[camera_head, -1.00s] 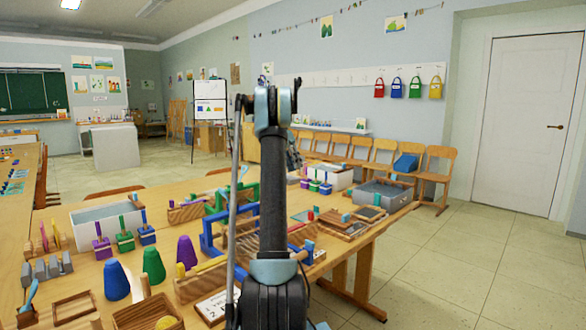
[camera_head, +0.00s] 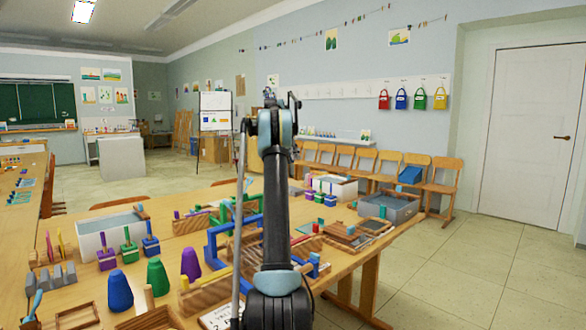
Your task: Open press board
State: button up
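Flat wooden boards (camera_head: 343,233) lie near the right end of the long table, right of my arm; one of them may be the press board, but I cannot tell which. A dark flat panel (camera_head: 372,226) lies among them. My arm stands upright in the middle of the view and covers part of the table. Its upper joint is above the table, at the height of the wall behind. The gripper end is mostly hidden behind the arm, and its fingers cannot be made out. Nothing is seen touching the boards.
The table (camera_head: 70,264) is crowded with blue frames (camera_head: 222,254), a grey bin (camera_head: 392,207), a white bin (camera_head: 90,238), and blue, green and purple cones (camera_head: 156,277). Chairs (camera_head: 440,186) line the wall. Floor (camera_head: 480,270) to the right is clear.

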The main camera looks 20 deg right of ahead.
jog(key=shift+v, duration=1.1)
